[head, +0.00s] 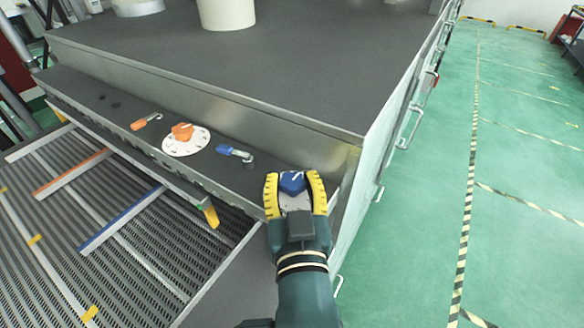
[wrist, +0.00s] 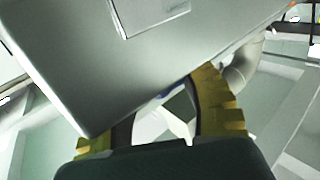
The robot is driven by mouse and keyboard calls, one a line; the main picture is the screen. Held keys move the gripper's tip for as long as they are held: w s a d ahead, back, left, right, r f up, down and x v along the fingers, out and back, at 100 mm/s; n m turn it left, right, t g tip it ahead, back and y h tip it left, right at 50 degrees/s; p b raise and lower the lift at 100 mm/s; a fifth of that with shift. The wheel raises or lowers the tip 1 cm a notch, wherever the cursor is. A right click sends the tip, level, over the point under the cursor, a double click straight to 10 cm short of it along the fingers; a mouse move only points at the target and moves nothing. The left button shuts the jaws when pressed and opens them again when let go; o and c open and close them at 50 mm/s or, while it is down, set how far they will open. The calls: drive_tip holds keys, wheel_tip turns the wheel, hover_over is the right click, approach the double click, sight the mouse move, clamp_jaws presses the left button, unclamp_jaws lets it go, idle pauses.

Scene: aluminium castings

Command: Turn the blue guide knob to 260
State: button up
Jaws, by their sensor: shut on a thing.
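The blue guide knob (head: 292,183) sits on a white dial plate (head: 297,204) at the right end of the grey ledge in the head view. My gripper (head: 293,178) has its yellow fingers on either side of the knob and is shut on it. A pale pointer mark shows on the knob's top. The dial's numbers are too small to read, and the fingers and palm hide part of the plate. In the wrist view the yellow fingers (wrist: 168,95) show with only a sliver of blue between them.
Left along the ledge are a blue lever (head: 234,153), an orange knob (head: 182,131) on its own white dial and an orange lever (head: 146,121). A slatted conveyor (head: 120,230) lies at lower left. The cabinet side has handles (head: 411,125); green floor right is clear.

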sight(295, 181)
drive_tip(key=n+y, duration=0.2)
drive_tip(key=g+y, duration=0.1)
drive_tip(key=y, duration=0.1)
drive_tip(key=shift+d+r+n, duration=0.1)
drive_tip(key=shift+d+n, duration=0.2)
drive_tip(key=shift+n, duration=0.1)
drive_tip(key=n+g+y+b, duration=0.1)
drive_tip(key=y, duration=0.1)
drive_tip(key=n+g+y+b, duration=0.1)
drive_tip(key=y, duration=0.1)
drive_tip(key=shift+f+n, duration=0.2)
drive_tip(key=shift+n, duration=0.2)
drive_tip(key=n+g+y+b, duration=0.2)
drive_tip(key=n+g+y, duration=0.1)
drive_tip(key=y, duration=0.1)
drive_tip(key=shift+n+g, duration=0.3)
drive_tip(key=shift+w+n+g+y+b, duration=0.1)
drive_tip(key=shift+n+g+y+b, duration=0.15)
drive_tip(key=shift+n+g+y, duration=0.75)
drive_tip(key=shift+n+g+y+b, duration=0.25)
drive_tip(key=shift+n+g+y, duration=0.35)
drive_tip(key=shift+g, duration=0.7)
drive_tip(key=shift+a, duration=0.1)
drive_tip(key=o, duration=1.2)
drive_tip(key=shift+c, duration=0.2)
drive_tip(key=shift+o, duration=0.3)
wheel_tip(295, 181, up, 10)
drive_tip(key=shift+r, duration=0.1)
